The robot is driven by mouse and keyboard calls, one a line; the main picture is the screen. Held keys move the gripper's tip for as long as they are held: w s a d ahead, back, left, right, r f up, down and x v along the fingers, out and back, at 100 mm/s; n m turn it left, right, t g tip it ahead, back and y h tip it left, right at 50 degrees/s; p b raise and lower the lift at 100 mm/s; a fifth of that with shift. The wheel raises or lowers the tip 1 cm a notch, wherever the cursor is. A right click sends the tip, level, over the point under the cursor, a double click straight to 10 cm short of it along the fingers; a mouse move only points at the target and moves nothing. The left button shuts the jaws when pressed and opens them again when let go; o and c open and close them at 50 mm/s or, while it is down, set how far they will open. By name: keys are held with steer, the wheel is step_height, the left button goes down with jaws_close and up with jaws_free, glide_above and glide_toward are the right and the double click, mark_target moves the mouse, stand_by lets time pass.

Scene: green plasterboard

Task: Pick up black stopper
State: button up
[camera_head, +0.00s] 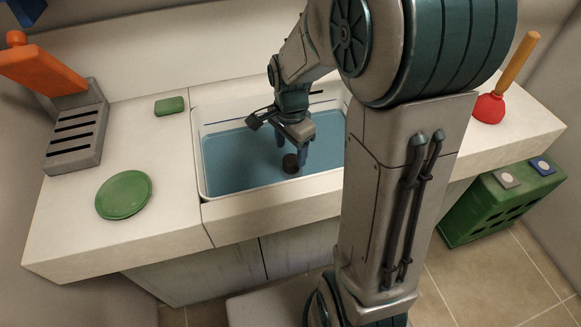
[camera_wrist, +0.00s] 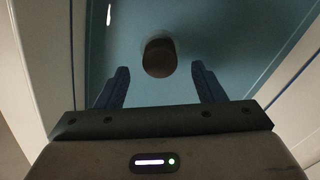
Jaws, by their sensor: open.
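The black stopper (camera_head: 290,163) is a small dark round piece in the blue-bottomed sink (camera_head: 199,150). In the wrist view the stopper (camera_wrist: 159,57) shows as a dark rounded shape, near the middle and ahead of the fingertips. My gripper (camera_head: 292,160) reaches down into the sink, its blue fingers close around the stopper's place. In the wrist view my gripper (camera_wrist: 160,75) is open, with one finger on each side and the stopper between their lines but farther off. I cannot tell whether a finger touches the stopper.
The sink walls surround my gripper closely. On the counter are a green plate (camera_head: 124,195), a green sponge (camera_head: 169,106), a grey slotted block (camera_head: 78,138) with an orange handled piece (camera_head: 42,64), and a red plunger (camera_head: 489,107). A green crate (camera_head: 485,210) stands below right.

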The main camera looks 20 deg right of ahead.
mark_target(291, 159)
steer(key=shift+f+b, duration=0.45)
steer(key=shift+f, duration=2.65)
steer(key=c, duration=1.1)
